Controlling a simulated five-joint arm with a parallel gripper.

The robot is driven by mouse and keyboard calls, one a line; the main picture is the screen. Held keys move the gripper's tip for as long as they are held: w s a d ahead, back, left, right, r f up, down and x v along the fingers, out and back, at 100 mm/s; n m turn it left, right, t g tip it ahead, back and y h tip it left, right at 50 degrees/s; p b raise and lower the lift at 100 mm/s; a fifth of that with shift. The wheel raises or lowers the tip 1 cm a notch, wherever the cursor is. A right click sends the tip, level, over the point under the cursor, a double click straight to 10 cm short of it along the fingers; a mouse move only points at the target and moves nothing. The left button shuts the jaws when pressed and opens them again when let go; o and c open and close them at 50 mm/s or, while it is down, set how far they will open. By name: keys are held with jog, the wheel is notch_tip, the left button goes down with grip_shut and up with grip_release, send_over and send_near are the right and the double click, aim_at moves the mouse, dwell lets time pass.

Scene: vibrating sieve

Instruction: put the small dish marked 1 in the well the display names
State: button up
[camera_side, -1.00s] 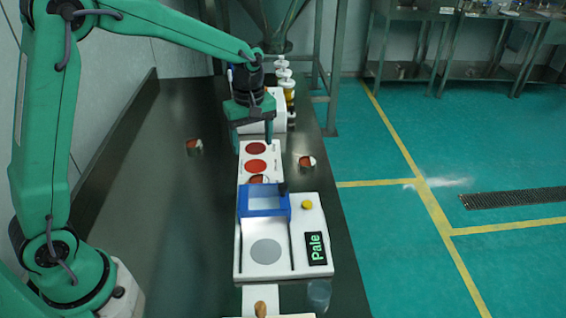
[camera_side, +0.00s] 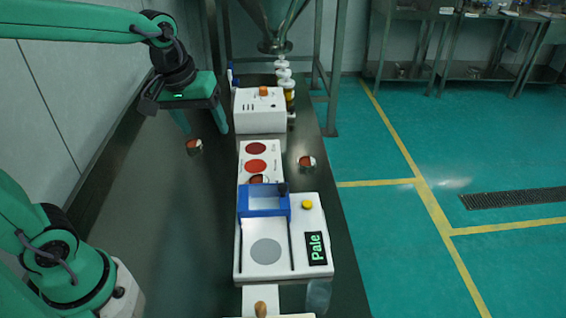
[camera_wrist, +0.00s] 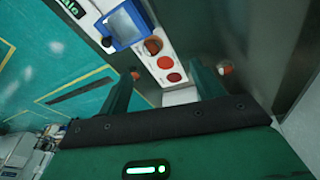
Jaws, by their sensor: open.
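Two small dishes with reddish-brown contents stand on the dark bench: a left dish (camera_side: 194,146) and a right dish (camera_side: 306,162). The wrist view also shows the left dish (camera_wrist: 226,69) and the right dish (camera_wrist: 135,75). I cannot read a number on either. The white well strip (camera_side: 243,160) has a dark red round, a brighter red round and a third one partly hidden by the blue frame. The display (camera_side: 316,248) reads "Pale". My gripper (camera_side: 203,131) is open and empty, above the bench near the left dish, its fingers pointing down.
A white machine with a blue frame (camera_side: 264,200) and a yellow button (camera_side: 307,204) stands in front of the strip. A white box (camera_side: 259,110) with an orange knob and stacked jars (camera_side: 285,85) are behind. The bench's left part is largely clear.

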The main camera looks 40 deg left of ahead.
jog(key=s+m+t, duration=0.2)
jog(key=s+m, duration=0.4)
jog(key=s, duration=0.4)
jog(key=shift+s+a+r+t, duration=0.15)
jog(key=shift+s+r+t, duration=0.1)
jog(key=shift+s+t, duration=0.05)
dwell(0.8)
